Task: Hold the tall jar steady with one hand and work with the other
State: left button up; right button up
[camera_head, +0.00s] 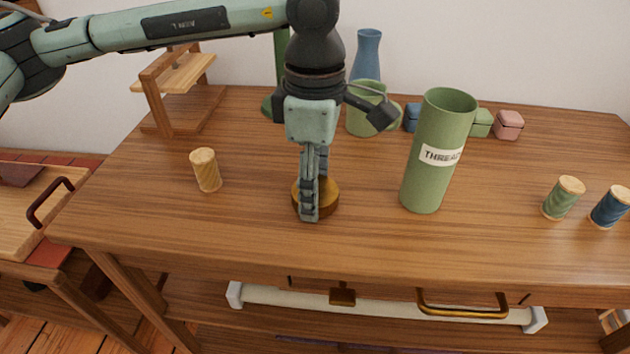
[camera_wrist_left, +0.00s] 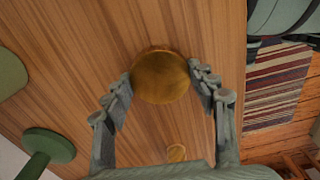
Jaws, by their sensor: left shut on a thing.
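The tall jar (camera_head: 434,155) is a green cylinder labelled "THREAD". It stands upright and open-topped on the wooden table, right of my left gripper, with nothing holding it. My left gripper (camera_head: 310,205) points down and is shut on a round golden-brown wooden lid (camera_head: 328,200). The lid appears to be at the table surface. In the left wrist view the fingers (camera_wrist_left: 165,95) sit on either side of the lid (camera_wrist_left: 160,78). My right gripper is not in view.
A tan spool (camera_head: 206,170) stands left of my left gripper; green (camera_head: 563,198) and blue (camera_head: 611,207) spools stand far right. A green pot (camera_head: 364,112), blue vase (camera_head: 367,55) and small boxes (camera_head: 508,125) are behind. A wooden stand (camera_head: 172,95) is at back left. The table front (camera_head: 420,245) is clear.

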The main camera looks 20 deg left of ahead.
pick_arm(q)
jog(key=shift+f, duration=0.15)
jog(key=o, duration=1)
jog(key=shift+o, duration=1.3)
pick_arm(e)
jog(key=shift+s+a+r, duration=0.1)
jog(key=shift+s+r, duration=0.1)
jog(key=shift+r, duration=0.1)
